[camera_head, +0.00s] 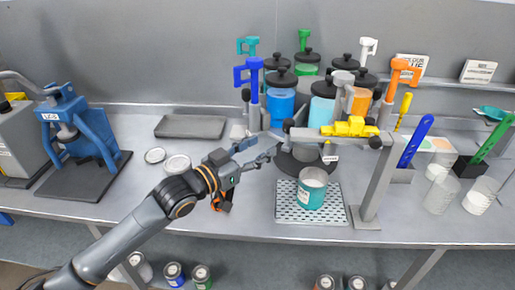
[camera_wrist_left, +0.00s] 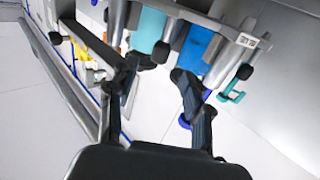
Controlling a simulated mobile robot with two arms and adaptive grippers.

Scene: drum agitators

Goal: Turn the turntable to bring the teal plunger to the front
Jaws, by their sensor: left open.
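The turntable (camera_head: 290,164) has a dark round base and carries several lidded canisters with coloured T-handled plungers. The teal plunger (camera_head: 248,44) stands at its back left, behind the blue plunger (camera_head: 248,74). Green (camera_head: 304,38), white (camera_head: 368,47) and orange (camera_head: 402,68) plungers stand around the back and right. A grey plunger (camera_head: 343,80) is nearer the front. My left gripper (camera_head: 262,152) is open and empty at the turntable's front left. In the left wrist view, the open fingers (camera_wrist_left: 160,90) point toward the canisters; contact cannot be told. My right gripper is out of view.
A teal can (camera_head: 311,193) stands on a perforated tray (camera_head: 283,214) in front. A grey post with a yellow-topped arm (camera_head: 350,127) reaches across the turntable's front. A blue press (camera_head: 75,130) stands left. Cups and spatulas crowd the right. Bare counter lies front left.

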